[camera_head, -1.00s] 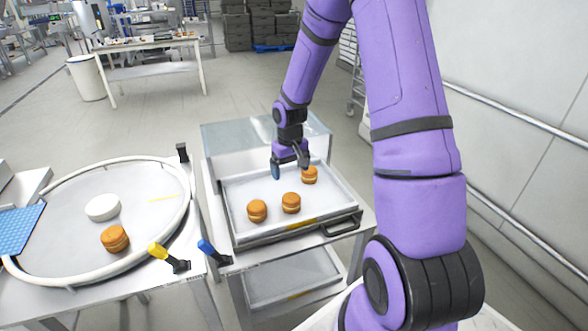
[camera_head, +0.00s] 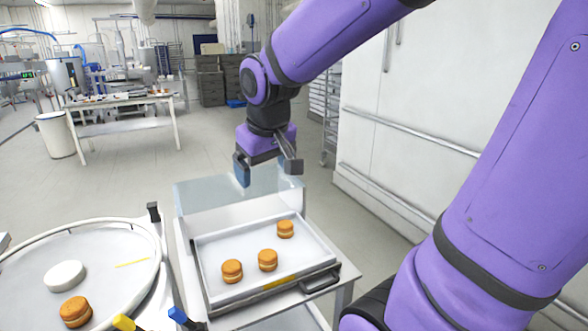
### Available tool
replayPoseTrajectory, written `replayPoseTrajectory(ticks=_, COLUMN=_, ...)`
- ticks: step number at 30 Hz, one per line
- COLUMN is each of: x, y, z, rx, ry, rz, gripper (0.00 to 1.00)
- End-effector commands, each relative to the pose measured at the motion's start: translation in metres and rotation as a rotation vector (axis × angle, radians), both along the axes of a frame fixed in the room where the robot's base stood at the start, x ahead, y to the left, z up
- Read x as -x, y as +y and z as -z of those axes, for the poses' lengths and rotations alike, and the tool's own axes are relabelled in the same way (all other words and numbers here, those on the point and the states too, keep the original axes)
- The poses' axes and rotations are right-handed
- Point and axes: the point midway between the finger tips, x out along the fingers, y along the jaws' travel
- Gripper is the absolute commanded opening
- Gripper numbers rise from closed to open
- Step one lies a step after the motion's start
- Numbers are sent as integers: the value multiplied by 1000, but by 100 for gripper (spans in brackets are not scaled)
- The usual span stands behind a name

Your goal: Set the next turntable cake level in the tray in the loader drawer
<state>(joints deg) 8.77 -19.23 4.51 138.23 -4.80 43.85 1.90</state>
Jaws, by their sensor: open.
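One round orange-brown filled cake (camera_head: 76,311) lies on the turntable (camera_head: 121,284) at the lower left, beside a white disc. The tray (camera_head: 217,252) sits in the pulled-out loader drawer (camera_head: 333,281). Three cakes stand level in the tray: one front left (camera_head: 232,270), one in the front middle (camera_head: 267,260), one toward the back right (camera_head: 285,229). My gripper (camera_head: 268,174) is open and empty. It is raised above the back of the loader, apart from all the cakes.
The white disc (camera_head: 65,275) lies on the turntable behind the cake. Yellow (camera_head: 125,323) and blue (camera_head: 178,315) handled levers stand between turntable and loader. A clear cover (camera_head: 215,192) is behind the tray. A black post (camera_head: 153,212) rises at the turntable's edge.

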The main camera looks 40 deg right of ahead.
Motion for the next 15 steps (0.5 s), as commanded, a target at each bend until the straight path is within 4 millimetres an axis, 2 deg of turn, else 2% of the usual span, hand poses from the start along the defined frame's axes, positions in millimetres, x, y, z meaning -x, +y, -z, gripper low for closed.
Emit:
replayPoseTrajectory(ticks=3, x=32, y=12, z=-20, rx=-13, ry=-51, rz=-19, gripper=91)
replayPoseTrajectory(ticks=9, x=82, y=26, z=-39, rx=-49, ry=-120, rz=-48, gripper=91)
replayPoseTrajectory(ticks=15, x=112, y=32, z=-45, rx=-79, ry=-158, rz=-70, gripper=91)
